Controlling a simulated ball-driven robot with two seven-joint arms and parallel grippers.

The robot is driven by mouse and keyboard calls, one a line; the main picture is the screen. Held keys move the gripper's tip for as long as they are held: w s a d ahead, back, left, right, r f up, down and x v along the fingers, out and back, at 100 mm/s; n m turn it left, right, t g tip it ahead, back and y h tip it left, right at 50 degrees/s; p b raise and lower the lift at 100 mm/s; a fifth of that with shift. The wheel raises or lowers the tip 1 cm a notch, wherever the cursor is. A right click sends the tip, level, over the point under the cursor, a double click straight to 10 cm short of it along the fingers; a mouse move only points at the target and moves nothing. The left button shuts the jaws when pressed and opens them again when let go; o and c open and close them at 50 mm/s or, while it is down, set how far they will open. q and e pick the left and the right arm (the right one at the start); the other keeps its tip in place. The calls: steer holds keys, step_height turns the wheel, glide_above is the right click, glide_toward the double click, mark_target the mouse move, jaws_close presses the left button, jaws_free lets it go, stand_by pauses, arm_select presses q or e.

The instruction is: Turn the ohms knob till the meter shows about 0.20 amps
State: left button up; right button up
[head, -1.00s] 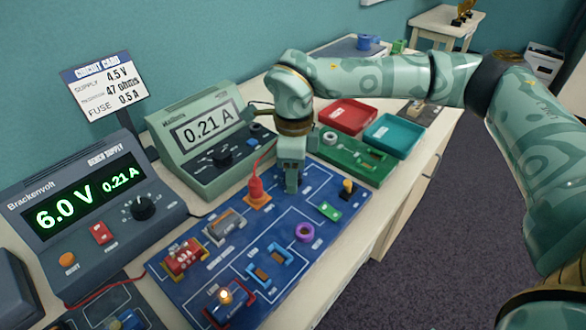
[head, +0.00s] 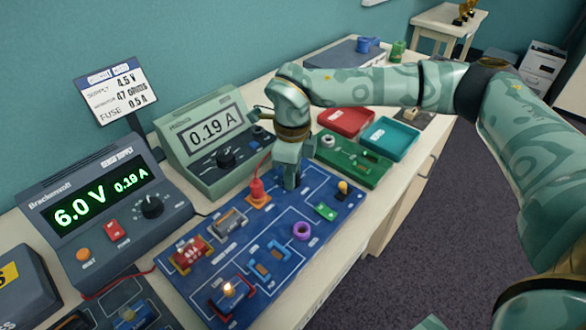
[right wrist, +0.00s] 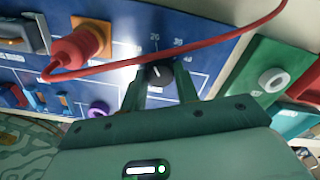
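The meter (head: 203,140) is a green box at the back of the table, and its display reads 0.19 A. The ohms knob (right wrist: 159,73) is black with a pale pointer line, set on the blue circuit board (head: 318,205) with a printed scale around it showing 20, 30 and 40. My right gripper (right wrist: 160,80) points down at the board with its fingers on either side of the knob, apparently closed on it. In the head view the right gripper (head: 290,174) hides the knob. My left gripper is in neither view.
The bench supply (head: 105,205) reads 6.0 V and 0.19 A. A red plug (head: 257,190) with a red lead stands just left of the gripper. A lit bulb (head: 228,290) is on the board. Red (head: 346,123) and teal (head: 386,139) trays lie behind.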

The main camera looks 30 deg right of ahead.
steer(key=o, duration=0.4)
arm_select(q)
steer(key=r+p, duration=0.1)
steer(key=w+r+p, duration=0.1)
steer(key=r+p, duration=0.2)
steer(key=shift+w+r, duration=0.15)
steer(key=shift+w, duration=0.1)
arm_select(e)
step_height(320, 180, up, 16)
steer(key=shift+r, duration=0.15)
arm_select(q)
steer(key=shift+p, duration=0.3)
